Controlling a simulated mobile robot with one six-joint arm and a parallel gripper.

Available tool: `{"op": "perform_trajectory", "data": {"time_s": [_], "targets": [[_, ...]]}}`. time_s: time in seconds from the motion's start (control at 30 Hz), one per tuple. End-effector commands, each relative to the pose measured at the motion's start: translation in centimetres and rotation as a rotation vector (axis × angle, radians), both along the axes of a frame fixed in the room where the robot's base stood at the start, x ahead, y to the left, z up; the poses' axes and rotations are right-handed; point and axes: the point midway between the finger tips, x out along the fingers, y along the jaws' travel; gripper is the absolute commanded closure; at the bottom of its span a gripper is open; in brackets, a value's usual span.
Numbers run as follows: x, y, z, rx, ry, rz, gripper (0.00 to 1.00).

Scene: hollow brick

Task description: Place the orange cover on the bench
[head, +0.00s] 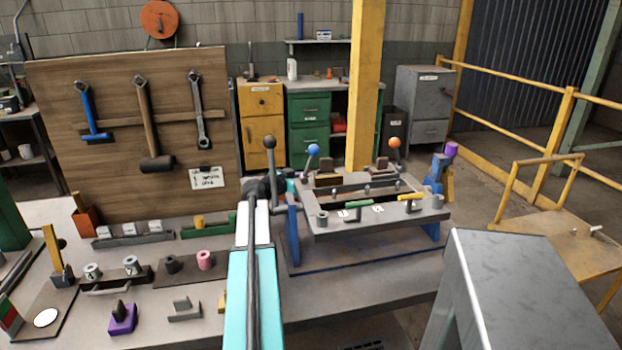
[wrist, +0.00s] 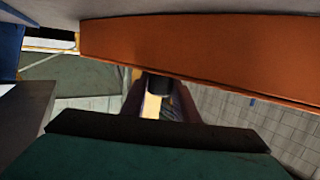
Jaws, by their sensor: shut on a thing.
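The orange cover (wrist: 200,58) spans the upper part of the wrist view as a long, slightly tilted panel, close to the camera. My gripper (wrist: 159,95) is shut, with its fingers on a dark grip piece (wrist: 160,84) against the cover's edge. In the head view my arm reaches forward over the bench (head: 212,292). It ends beside the left side of the metal fixture (head: 345,221), and the gripper tips and the cover are hidden there.
The fixture has blue legs and levers with blue (head: 313,150) and orange (head: 394,142) knobs. A dark-knobbed lever (head: 269,143) stands by my arm's end. Small parts and a purple block (head: 122,320) lie on the left of the bench. A tool board (head: 130,110) stands behind.

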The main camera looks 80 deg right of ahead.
Motion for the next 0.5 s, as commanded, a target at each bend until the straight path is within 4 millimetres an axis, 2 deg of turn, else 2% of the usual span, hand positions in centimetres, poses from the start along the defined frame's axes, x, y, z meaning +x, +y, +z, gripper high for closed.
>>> {"op": "perform_trajectory", "data": {"time_s": [0.4, 0.43, 0.5], "targets": [[-0.07, -0.01, -0.23, -0.001, 0.0, -0.001, 0.99], [-0.08, -0.01, -0.25, 0.0, -0.001, -0.001, 0.71], [-0.09, -0.01, -0.17, 0.0, -0.001, -0.001, 0.59]]}}
